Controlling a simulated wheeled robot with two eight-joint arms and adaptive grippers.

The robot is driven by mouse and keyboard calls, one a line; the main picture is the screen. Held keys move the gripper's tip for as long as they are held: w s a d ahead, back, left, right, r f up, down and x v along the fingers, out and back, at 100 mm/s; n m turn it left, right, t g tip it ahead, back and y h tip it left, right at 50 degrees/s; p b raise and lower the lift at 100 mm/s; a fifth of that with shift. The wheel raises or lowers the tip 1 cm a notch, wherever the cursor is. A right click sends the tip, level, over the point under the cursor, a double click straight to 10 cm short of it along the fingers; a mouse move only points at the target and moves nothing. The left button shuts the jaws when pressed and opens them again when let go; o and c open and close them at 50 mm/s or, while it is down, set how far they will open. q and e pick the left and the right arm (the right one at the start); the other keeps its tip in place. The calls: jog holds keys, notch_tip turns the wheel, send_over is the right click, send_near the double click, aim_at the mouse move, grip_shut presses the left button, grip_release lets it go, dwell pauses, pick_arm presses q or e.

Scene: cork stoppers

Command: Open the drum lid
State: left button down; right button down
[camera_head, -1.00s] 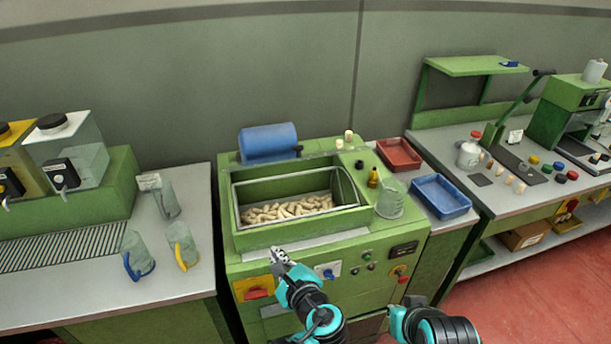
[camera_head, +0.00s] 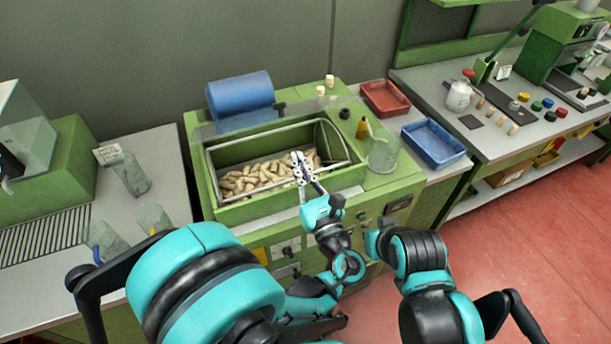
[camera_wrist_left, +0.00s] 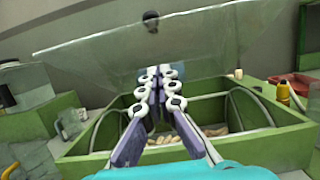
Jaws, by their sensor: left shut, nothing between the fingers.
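The green drum machine (camera_head: 240,212) stands in the middle of the head view, its rectangular opening uncovered, with pale corks (camera_head: 252,178) inside. A clear lid panel (camera_head: 232,124) with a black knob (camera_head: 280,107) stands tilted up behind the opening. In the left wrist view, the clear lid (camera_wrist_left: 95,62) rises beyond the fingers, with its knob (camera_wrist_left: 151,20) near the top edge. My left gripper (camera_head: 297,158) is shut and empty above the opening's front right part; its fingers also show in the wrist view (camera_wrist_left: 158,75).
A blue roll (camera_head: 240,96) lies behind the lid. A clear jug (camera_head: 382,152) and a yellow bottle (camera_head: 362,128) stand right of the opening. Red (camera_head: 386,97) and blue (camera_head: 433,144) trays lie farther right. Clear jugs (camera_head: 130,176) stand on the left bench.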

pick_arm(q)
jog(key=w+a+r, duration=0.1)
jog(key=w+r, duration=0.3)
jog(key=w, duration=0.1)
jog(key=shift+a+r, duration=0.15)
jog(key=shift+a, duration=0.15)
